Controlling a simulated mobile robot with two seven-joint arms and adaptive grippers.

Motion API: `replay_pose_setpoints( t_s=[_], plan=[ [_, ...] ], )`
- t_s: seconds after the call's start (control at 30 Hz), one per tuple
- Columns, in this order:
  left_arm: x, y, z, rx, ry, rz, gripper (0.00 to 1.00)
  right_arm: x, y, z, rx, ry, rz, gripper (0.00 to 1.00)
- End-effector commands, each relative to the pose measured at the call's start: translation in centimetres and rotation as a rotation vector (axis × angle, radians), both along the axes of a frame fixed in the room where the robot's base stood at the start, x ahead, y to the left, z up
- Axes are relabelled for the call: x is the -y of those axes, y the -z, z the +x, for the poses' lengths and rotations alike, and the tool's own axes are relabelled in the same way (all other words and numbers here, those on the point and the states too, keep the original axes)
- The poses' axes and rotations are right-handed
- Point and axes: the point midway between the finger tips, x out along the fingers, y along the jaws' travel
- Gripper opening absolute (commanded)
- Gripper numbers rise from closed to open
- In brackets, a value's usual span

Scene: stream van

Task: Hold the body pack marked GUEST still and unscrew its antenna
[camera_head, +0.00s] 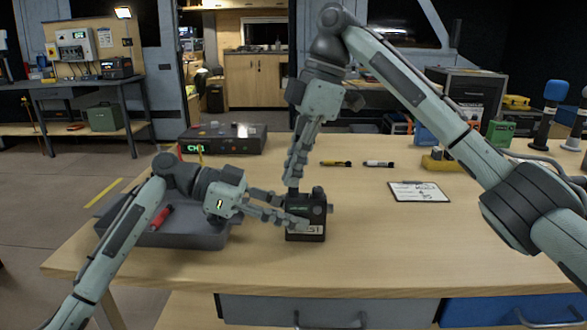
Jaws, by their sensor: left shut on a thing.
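The dark body pack (317,212) stands upright on the wooden bench, with a pale label low on its front showing the end of a word, "ST". My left gripper (293,211) comes in from the left and is shut on the pack, its fingers covering part of the front and label. My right gripper (292,183) points down from above, with its fingertips at the top left of the pack. The antenna is not clearly visible; the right gripper's fingers cover that spot. I cannot tell whether the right gripper is open or shut.
A grey tray (185,236) with a red tool (161,217) lies under my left arm. A receiver unit (223,138) with a green display stands behind. Two markers (336,163) (379,164) and a clipboard (418,191) lie at the right. The front right of the bench is clear.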

Motion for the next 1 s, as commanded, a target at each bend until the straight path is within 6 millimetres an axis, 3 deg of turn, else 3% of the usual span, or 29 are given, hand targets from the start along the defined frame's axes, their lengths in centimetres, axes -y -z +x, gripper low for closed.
replay_pose_setpoints(
  t_s=[0.23, 0.5, 0.83, 1.0],
  plan=[
    [-0.02, 0.05, 0.04, -0.001, -0.001, 0.001, 0.00, -0.07, -0.03, -0.03, -0.001, -0.025, 0.000, 0.00],
    [-0.02, 0.06, 0.04, -0.001, -0.001, 0.001, 0.00, -0.01, -0.09, 0.01, -0.001, -0.321, -0.002, 0.00],
    [-0.03, 0.04, 0.04, -0.001, -0.001, 0.001, 0.00, -0.02, -0.05, -0.02, 0.000, -0.357, -0.001, 0.00],
    [-0.03, 0.04, 0.04, -0.001, -0.001, 0.001, 0.00, -0.05, -0.14, 0.03, 0.000, -0.539, -0.005, 0.00]
  ],
)
